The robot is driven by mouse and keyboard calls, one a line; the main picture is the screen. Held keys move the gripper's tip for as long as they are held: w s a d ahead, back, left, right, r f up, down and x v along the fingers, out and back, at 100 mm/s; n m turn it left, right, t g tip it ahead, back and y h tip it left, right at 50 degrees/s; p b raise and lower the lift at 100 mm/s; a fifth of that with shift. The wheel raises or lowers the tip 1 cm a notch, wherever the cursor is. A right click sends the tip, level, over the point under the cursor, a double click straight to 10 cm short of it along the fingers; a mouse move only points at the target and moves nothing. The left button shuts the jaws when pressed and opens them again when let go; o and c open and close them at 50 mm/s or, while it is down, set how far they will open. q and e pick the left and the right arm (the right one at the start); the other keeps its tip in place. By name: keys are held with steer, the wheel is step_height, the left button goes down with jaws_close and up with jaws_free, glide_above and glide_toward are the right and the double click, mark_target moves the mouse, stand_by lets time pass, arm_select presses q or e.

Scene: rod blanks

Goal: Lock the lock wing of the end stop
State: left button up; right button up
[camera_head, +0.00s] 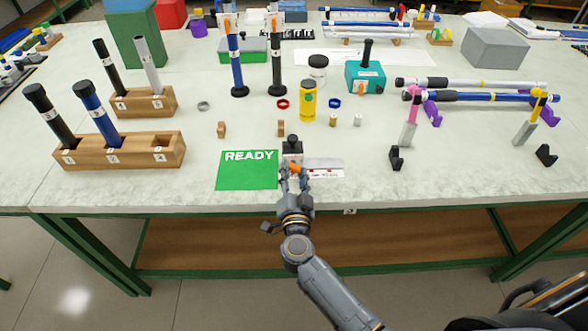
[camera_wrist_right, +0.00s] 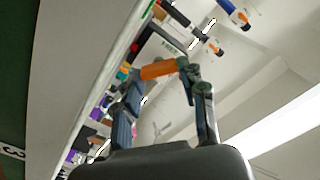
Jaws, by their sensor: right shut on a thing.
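The end stop (camera_head: 292,147) is a small dark block at the front of the table, right of the green READY mat (camera_head: 247,177). A pale scale strip (camera_head: 325,164) lies at its right. Its orange lock wing (camera_head: 295,167) is at the front of the block. My right gripper (camera_head: 294,174) is at the wing from the front edge and shut on it. The wrist view shows the orange wing (camera_wrist_right: 158,70) between the two fingers (camera_wrist_right: 165,88). The fingers partly hide the wing, so its exact angle is unclear. My left gripper is not in view.
Wooden blocks with black and blue rods (camera_head: 160,153) stand at the left. Small black holders (camera_head: 396,158) and pink and yellow clamps stand at the right. A yellow canister (camera_head: 308,103) and a teal box (camera_head: 366,77) stand behind. The tabletop just right of the scale is clear.

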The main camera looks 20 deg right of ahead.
steer(key=m, duration=0.3)
steer(key=shift+f+m, duration=0.15)
steer(key=shift+m, duration=0.25)
steer(key=m, duration=0.5)
steer(key=shift+m, duration=0.3)
steer(key=o, duration=1.1)
steer(key=shift+d, duration=0.1)
steer(key=shift+o, duration=0.2)
steer(key=shift+s+f, duration=0.1)
